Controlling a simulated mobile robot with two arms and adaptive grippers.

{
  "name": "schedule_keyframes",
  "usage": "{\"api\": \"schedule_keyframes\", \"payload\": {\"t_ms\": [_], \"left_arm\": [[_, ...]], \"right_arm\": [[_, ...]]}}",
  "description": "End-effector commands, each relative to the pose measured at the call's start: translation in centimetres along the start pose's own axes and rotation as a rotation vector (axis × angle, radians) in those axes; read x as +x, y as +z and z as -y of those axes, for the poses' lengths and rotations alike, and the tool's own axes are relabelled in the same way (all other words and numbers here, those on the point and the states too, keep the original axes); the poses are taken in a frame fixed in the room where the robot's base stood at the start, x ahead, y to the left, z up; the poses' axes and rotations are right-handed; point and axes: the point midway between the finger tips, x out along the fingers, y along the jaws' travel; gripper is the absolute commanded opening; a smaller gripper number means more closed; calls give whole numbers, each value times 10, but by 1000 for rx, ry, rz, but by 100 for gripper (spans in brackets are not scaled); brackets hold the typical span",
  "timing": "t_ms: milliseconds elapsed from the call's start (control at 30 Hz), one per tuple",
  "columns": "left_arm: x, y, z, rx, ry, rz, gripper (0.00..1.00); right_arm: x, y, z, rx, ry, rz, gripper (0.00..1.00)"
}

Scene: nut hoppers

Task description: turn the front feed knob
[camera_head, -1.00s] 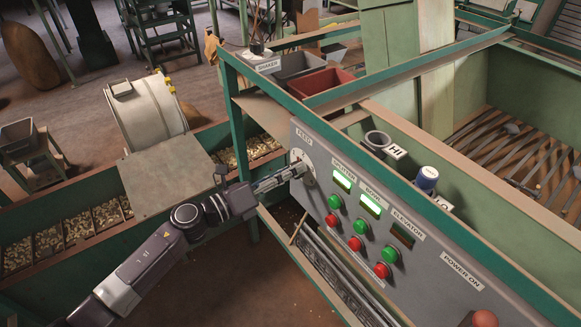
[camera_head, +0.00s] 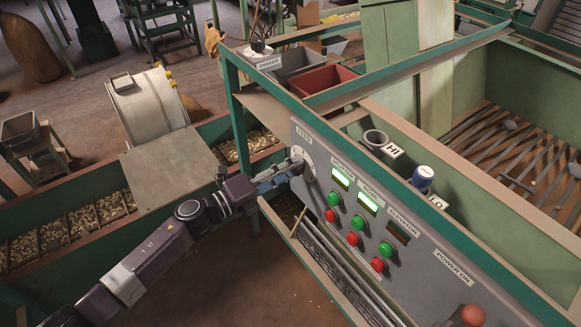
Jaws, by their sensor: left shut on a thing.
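The feed knob (camera_head: 298,157) sits on a pale round dial (camera_head: 308,172) at the far left end of the grey control panel (camera_head: 420,268), under the FEED label. My left gripper (camera_head: 292,166) reaches in from the left and is shut on the knob. Its fingers hide most of the knob, so its pointer angle cannot be read. My right gripper is not in view.
A red knob (camera_head: 473,315) is near POWER ON.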

Motion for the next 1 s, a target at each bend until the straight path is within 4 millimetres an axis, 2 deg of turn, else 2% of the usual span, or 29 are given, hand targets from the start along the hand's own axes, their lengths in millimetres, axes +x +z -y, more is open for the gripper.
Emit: {"api": "schedule_keyframes", "payload": {"t_ms": [333,367,500,833,1000], "left_arm": [[0,1,0,-1,1,1,5],[0,1,0,-1,1,1,31],[0,1,0,-1,1,1,47],[-3,0,-1,-1,2,1,47],[-26,0,-2,-1,4,0,47]], "right_arm": [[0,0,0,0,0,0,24],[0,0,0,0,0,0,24],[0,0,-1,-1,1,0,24],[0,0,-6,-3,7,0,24],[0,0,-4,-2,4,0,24]]}}
